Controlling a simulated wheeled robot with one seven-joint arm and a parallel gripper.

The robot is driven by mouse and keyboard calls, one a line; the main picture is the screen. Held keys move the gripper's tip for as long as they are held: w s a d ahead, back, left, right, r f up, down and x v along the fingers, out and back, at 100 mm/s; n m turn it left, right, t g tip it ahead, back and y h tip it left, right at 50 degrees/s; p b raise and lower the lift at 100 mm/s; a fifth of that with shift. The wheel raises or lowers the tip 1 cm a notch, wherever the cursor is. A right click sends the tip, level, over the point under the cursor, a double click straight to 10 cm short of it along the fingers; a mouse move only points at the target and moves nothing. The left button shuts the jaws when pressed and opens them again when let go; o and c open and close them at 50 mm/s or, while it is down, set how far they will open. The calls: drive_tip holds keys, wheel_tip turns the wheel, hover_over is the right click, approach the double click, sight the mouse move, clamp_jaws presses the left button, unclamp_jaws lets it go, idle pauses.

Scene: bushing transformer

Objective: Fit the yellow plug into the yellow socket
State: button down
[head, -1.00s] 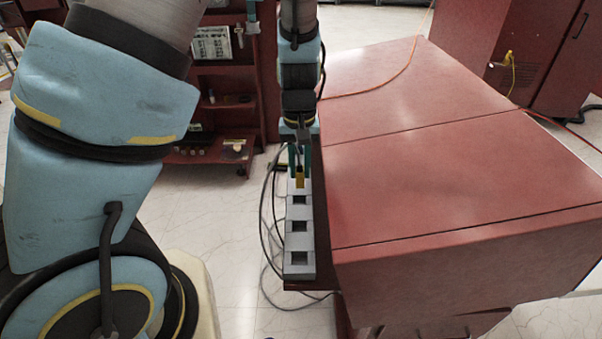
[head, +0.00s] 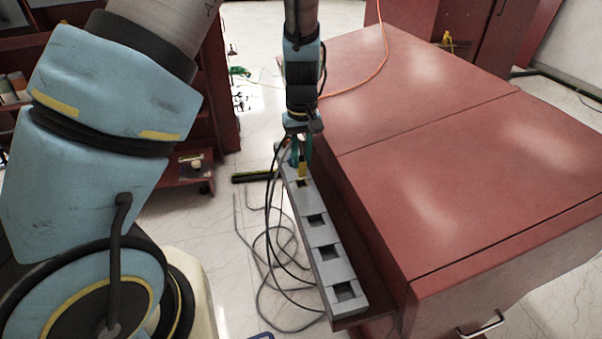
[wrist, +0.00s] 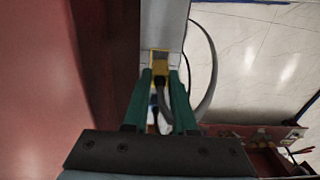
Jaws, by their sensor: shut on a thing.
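The yellow plug (head: 302,171) hangs upright below my gripper (head: 301,161), at the far opening of a grey socket strip (head: 322,236). Its lower end meets or slightly enters that opening; the depth cannot be told. In the wrist view my gripper (wrist: 160,77) has both green fingers closed on the plug (wrist: 161,68), whose grey cable runs back between them. Yellow shows at the opening beyond the plug there, but plug and socket cannot be clearly separated. The fingers and plug hide much of that socket.
The strip's several other square openings are dark and empty. It lies on a narrow red ledge (head: 364,320) beside a large red cabinet (head: 430,150), close on the right. Loose dark cables (head: 270,250) hang left of the strip. Open floor (head: 200,235) lies farther left.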

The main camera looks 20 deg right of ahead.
sight(302, 175)
drive_tip(key=shift+f+p, duration=0.3)
drive_tip(key=shift+f, duration=2.2)
drive_tip(key=shift+f, duration=0.2)
drive_tip(key=c, duration=0.7)
unclamp_jaws()
drive_tip(key=shift+r, duration=0.1)
